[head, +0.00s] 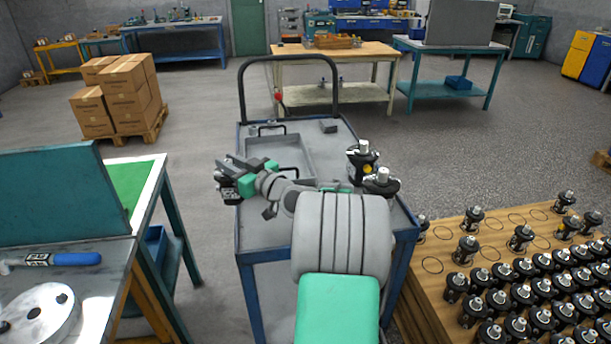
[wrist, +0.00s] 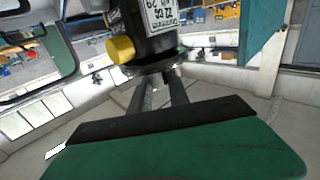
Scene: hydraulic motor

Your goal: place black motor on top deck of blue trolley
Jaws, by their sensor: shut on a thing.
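My gripper (head: 226,180) is shut on a black motor (head: 229,196), near the left edge of the blue trolley (head: 252,238). In the wrist view the held motor (wrist: 155,45) shows a white printed label and a yellow cap, with the fingers (wrist: 162,92) at its flange. It looks tilted. Whether it touches the deck I cannot tell. Two other black motors (head: 362,160) (head: 381,184) stand upright at the right side of the trolley's top deck. My arm hides part of the deck's middle and front.
A grey tray (head: 308,158) and a small grey block (head: 328,126) lie on the deck. The trolley's handle (head: 243,90) rises at the far end. A wooden board (head: 440,318) with several motors is at right; a workbench (head: 150,190) at left.

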